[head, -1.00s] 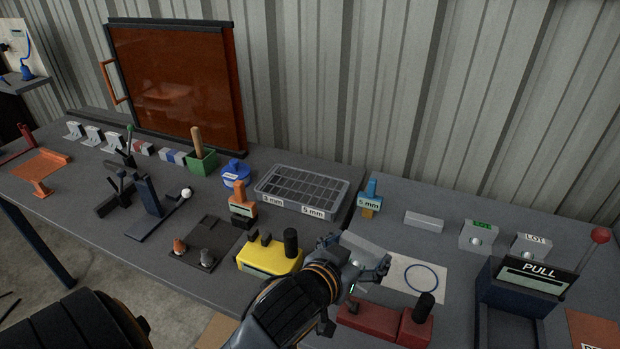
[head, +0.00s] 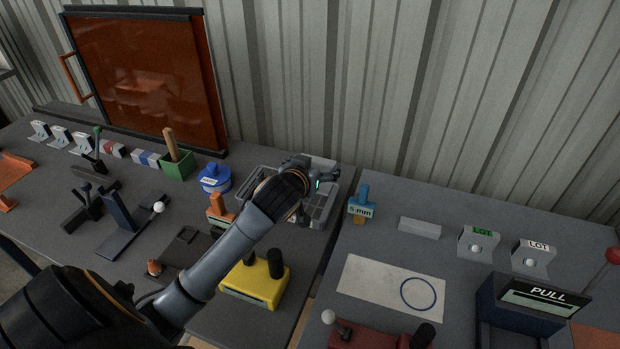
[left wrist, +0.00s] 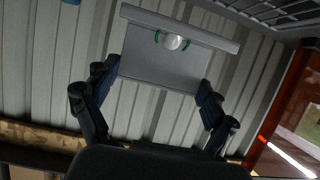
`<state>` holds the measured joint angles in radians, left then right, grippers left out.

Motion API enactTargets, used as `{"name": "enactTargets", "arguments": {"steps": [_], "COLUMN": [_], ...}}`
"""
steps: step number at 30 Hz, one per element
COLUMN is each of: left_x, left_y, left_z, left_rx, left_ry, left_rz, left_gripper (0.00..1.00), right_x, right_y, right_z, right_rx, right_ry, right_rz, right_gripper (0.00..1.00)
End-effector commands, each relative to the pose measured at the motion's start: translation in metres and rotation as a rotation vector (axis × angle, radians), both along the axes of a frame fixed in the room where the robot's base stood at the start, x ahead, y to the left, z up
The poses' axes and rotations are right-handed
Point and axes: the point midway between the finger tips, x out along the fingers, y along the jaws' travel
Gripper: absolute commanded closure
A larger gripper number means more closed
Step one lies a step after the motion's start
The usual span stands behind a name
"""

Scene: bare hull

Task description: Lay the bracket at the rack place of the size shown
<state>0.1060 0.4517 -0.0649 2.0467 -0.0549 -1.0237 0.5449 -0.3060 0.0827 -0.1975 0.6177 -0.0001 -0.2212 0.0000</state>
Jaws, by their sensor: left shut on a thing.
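The bracket (left wrist: 160,72) is a grey plate with a folded edge and a pale round spot ringed in green. My left gripper (head: 322,178) is shut on it, with one finger on each side in the left wrist view. In the head view the gripper is over the grey compartment rack (head: 328,208), hiding much of it and its labels. I cannot clearly make out the bracket there. A blue and orange size marker (head: 361,207) reading "5 mm" stands right of the rack. My right gripper is not in view.
A yellow block (head: 250,285) with black posts stands in front of the rack. A blue pot (head: 214,180) and green box (head: 177,166) stand to its left. A white sheet with a blue circle (head: 372,283) lies flat at right. Two LOT blocks (head: 478,243) stand behind.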

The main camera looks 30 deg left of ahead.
Motion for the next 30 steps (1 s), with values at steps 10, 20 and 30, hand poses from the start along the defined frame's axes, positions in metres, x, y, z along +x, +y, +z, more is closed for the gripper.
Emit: {"name": "enactTargets", "arguments": {"steps": [10,20,30], "left_x": [0.023,0.026,0.026], "left_y": [0.027,0.032,0.031], "left_z": [-0.047,-0.083,-0.088], "left_rx": [0.000,-0.002,-0.001], "left_ry": [0.003,0.004,0.003], "left_rz": [-0.004,-0.004,-0.004], "left_gripper": [0.49,0.49,0.49], "right_x": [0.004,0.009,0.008], "right_y": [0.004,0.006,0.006], "right_z": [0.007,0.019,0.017], "right_rx": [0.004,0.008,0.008], "right_ry": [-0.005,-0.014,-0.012], "right_rz": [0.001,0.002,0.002], "right_gripper": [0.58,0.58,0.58]}}
